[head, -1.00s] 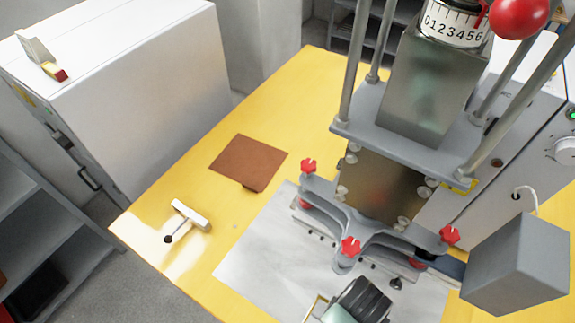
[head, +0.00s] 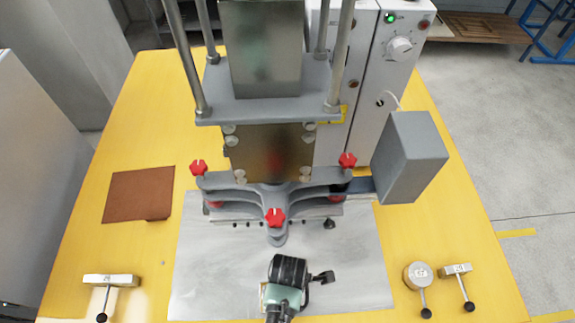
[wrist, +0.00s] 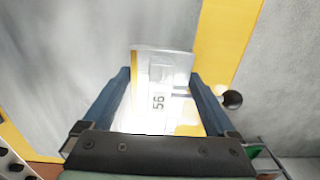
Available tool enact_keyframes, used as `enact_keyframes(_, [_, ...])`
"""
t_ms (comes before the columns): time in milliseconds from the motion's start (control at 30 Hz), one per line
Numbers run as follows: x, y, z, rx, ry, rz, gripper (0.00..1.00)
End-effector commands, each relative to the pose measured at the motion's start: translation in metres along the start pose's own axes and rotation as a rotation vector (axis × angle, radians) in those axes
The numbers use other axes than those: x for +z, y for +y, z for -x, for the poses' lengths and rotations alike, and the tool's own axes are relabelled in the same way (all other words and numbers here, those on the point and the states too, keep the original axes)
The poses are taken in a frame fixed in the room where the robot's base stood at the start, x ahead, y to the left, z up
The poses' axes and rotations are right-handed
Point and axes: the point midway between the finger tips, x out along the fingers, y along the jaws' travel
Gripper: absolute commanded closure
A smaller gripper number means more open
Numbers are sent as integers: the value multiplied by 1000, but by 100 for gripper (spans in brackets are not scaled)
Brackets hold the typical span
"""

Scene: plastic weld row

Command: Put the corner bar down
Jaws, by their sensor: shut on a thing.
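My gripper (wrist: 160,76) is shut on a shiny metal bar (wrist: 160,64), taken to be the corner bar, which lies between the two blue fingers in the wrist view. Its face carries digits that look like 56. A black ball knob (wrist: 232,100) shows just right of the right finger. In the head view my gripper (head: 287,272) is over the front of the grey metal sheet, before the press, and its body hides the held bar. I cannot tell how high the bar is.
The press (head: 265,107) stands behind, with red knobs at its front. A knobbed bar (head: 110,280) lies front left; a round piece (head: 418,274) and small bar (head: 455,269) lie front right. A brown pad (head: 138,195) is at left. Bare yellow table (head: 440,200) shows at right.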

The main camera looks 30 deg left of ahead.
Motion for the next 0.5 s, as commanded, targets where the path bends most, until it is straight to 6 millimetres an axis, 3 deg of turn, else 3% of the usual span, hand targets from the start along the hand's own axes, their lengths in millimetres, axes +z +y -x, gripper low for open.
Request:
enact_keyframes(167, [0, 1, -20, 1, 0, 0, 100])
enact_keyframes(500, [0, 1, -22, 2, 0, 0, 100])
